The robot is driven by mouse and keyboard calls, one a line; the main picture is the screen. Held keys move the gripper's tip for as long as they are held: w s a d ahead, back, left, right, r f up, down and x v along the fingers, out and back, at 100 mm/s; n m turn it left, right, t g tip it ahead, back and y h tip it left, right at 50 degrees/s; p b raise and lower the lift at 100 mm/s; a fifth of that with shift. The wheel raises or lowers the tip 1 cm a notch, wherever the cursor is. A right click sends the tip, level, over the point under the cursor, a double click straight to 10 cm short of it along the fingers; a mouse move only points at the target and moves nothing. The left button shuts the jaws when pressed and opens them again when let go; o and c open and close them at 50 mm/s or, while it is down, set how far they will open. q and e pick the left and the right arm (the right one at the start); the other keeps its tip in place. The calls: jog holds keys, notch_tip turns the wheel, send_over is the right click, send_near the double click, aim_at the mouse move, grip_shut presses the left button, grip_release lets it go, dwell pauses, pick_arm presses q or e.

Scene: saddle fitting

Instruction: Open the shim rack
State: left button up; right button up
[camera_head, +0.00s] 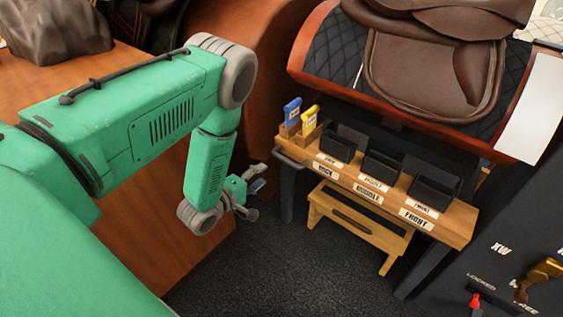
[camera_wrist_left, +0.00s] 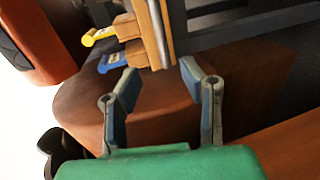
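A wooden rack (camera_head: 372,193) stands at centre right in the head view, with a row of black bins (camera_head: 381,167) and labels on its front. I take it for the shim rack; part of its end shows in the left wrist view (camera_wrist_left: 153,35). A blue-handled tool (camera_head: 292,110) and a yellow-handled tool (camera_head: 309,118) stand at that end. My left gripper (camera_head: 256,187) is left of the rack, apart from the handle. Its fingers are spread and empty in the wrist view (camera_wrist_left: 160,76). My right gripper is not in view.
A brown saddle (camera_head: 425,70) sits on a padded stand behind the rack. A wooden step stool (camera_head: 358,222) is beneath the rack. A dark panel marked LOCKED and FREE, with a brass lever (camera_head: 541,272) and red knob (camera_head: 475,301), is lower right. Dark floor is clear in front.

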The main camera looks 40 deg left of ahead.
aim_at(284, 160)
pick_arm(q)
jog(key=b+x, duration=0.2)
jog(key=x, duration=0.4)
jog(key=b+x, duration=0.2)
jog(key=x, duration=0.4)
jog(key=shift+w+a+f+b, duration=0.2)
jog(key=shift+a+b, duration=0.05)
jog(key=shift+b, duration=0.05)
jog(key=shift+a, duration=0.1)
jog(key=shift+a, duration=0.1)
jog(key=c, duration=0.3)
jog(key=shift+f, duration=0.1)
grip_shut()
